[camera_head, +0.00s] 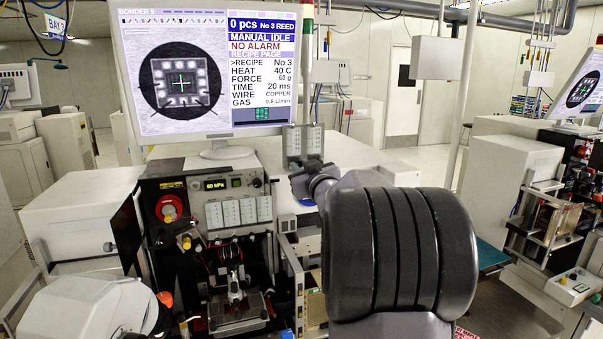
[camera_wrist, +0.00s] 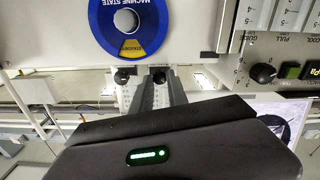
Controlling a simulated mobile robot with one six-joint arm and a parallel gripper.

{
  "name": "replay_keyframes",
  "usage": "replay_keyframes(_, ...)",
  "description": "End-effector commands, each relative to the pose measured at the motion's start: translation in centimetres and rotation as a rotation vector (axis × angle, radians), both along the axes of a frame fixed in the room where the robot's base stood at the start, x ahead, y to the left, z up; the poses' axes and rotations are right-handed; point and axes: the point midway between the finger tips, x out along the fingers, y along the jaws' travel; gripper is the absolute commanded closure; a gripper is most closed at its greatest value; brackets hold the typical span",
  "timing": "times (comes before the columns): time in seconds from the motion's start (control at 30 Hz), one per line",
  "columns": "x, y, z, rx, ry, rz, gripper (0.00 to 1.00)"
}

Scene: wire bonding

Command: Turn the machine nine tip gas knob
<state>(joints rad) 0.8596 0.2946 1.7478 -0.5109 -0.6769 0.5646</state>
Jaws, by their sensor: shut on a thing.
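My gripper (camera_wrist: 159,78) is in the wrist view, its two grey fingers reaching up to a row of small dark knobs on a pale panel edge. Its tips are shut on the middle one, taken as the tip gas knob (camera_wrist: 158,72). The fingers hide most of it, and no label on it is readable. The monitor (camera_head: 212,68) is headed BONDER 9 and reads GAS 0.6 L/min.
A blue MACHINE STATE dial (camera_wrist: 128,28) is just above. A black knob (camera_wrist: 264,73) by a green display is further right. The bonder's control box (camera_head: 228,184) stands left of my arm.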

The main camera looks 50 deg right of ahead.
Motion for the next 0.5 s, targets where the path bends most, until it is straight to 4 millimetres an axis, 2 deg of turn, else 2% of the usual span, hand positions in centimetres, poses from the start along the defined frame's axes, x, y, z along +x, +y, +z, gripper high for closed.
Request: replay_keyframes(0.5, 0.01, -0.01, -0.16, -0.15, 0.086, -0.001, 1.0)
